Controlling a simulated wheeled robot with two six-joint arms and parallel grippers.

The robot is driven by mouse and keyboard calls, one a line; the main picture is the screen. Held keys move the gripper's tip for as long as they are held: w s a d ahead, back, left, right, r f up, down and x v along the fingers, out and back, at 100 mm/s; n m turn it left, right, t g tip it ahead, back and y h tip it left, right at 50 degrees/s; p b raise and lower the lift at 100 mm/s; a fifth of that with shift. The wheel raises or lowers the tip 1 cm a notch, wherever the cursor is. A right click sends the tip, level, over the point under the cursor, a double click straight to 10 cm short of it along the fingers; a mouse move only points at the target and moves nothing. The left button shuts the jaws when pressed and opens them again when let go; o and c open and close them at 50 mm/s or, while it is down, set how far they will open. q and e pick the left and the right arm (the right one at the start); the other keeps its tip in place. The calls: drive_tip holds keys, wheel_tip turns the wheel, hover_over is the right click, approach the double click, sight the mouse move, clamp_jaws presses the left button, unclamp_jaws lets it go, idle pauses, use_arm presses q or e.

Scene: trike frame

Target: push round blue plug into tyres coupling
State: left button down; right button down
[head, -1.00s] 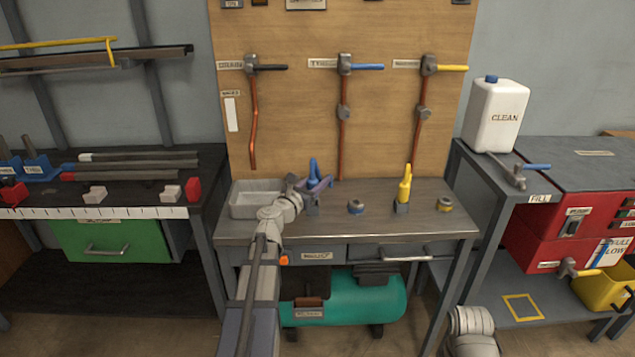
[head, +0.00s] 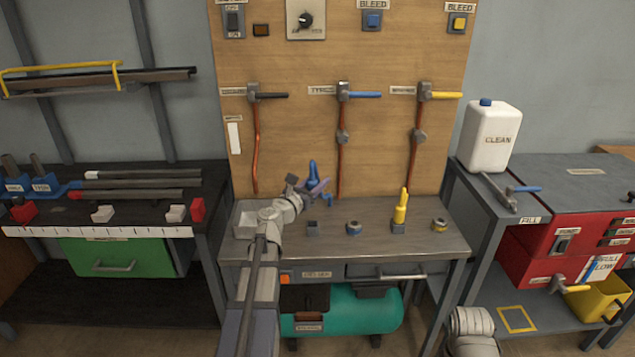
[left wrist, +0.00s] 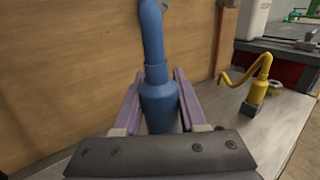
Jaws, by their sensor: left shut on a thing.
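The blue plug (head: 312,174) is upright with a bent top. My left gripper (head: 318,187) is shut around its body and holds it above the bench, clear of an empty grey square holder (head: 313,229). In the left wrist view the plug (left wrist: 159,97) stands between the two purple fingers, its top cut off by the frame. Under the TYRES label, a blue-handled valve (head: 345,92) sits on the board, with a round grey fitting (head: 342,136) on the red line below it. The plug is lower than this fitting and apart from it. My right gripper is out of view.
The bench (head: 375,245) carries a grey tray (head: 243,219), a round blue-ringed part (head: 353,228), a yellow plug (head: 401,208) in a holder and a yellow-ringed part (head: 439,225). The wooden board (head: 290,145) rises behind. Two other valve lines flank the TYRES line.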

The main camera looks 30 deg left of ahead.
use_arm(q)
drive_tip(key=shift+r, duration=0.15)
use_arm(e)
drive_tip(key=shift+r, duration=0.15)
